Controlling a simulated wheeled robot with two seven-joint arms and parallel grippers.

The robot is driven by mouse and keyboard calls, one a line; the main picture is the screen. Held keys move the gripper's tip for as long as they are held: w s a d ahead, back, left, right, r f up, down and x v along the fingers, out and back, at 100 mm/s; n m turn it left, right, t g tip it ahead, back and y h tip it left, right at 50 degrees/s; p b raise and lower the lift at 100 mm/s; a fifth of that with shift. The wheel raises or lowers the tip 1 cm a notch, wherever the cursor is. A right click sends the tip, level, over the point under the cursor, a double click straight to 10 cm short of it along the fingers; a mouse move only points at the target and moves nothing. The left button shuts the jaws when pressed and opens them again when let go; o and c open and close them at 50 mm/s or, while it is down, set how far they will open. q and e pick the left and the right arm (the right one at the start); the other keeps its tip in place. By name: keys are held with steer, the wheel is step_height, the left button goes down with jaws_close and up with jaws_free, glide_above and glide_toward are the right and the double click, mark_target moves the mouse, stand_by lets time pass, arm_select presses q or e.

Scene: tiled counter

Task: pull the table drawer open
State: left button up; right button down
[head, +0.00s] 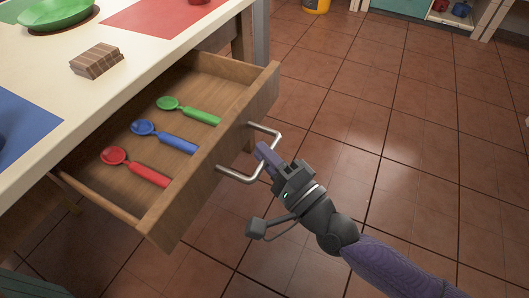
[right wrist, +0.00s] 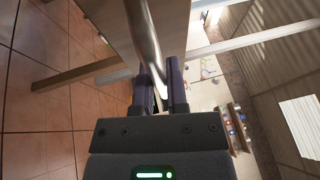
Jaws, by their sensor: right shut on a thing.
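The wooden table drawer (head: 212,155) stands pulled out from under the white tabletop, with its inside showing. A metal bar handle (head: 279,142) is fixed to its front. My right gripper (head: 264,154) is shut on the handle, coming from the lower right. In the right wrist view the handle (right wrist: 143,35) runs down between the two fingers (right wrist: 160,88). A green spoon (head: 190,111), a blue spoon (head: 165,136) and a red spoon (head: 135,166) lie side by side in the drawer. My left gripper is not in view.
The white tabletop (head: 150,52) holds a green plate (head: 55,12), a brown striped block (head: 97,60), a red mat (head: 150,14) and a blue mat (head: 25,125). The tiled floor (head: 400,130) to the right of the drawer is clear. A yellow bucket (head: 316,5) stands far back.

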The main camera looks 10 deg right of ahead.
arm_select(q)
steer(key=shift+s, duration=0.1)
arm_select(e)
steer(key=c, duration=0.6)
jaws_free()
steer(key=shift+c, duration=0.2)
arm_select(q)
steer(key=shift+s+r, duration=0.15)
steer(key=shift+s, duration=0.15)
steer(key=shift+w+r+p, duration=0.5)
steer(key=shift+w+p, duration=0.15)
steer(key=shift+p, duration=0.1)
arm_select(e)
steer(key=v, duration=1)
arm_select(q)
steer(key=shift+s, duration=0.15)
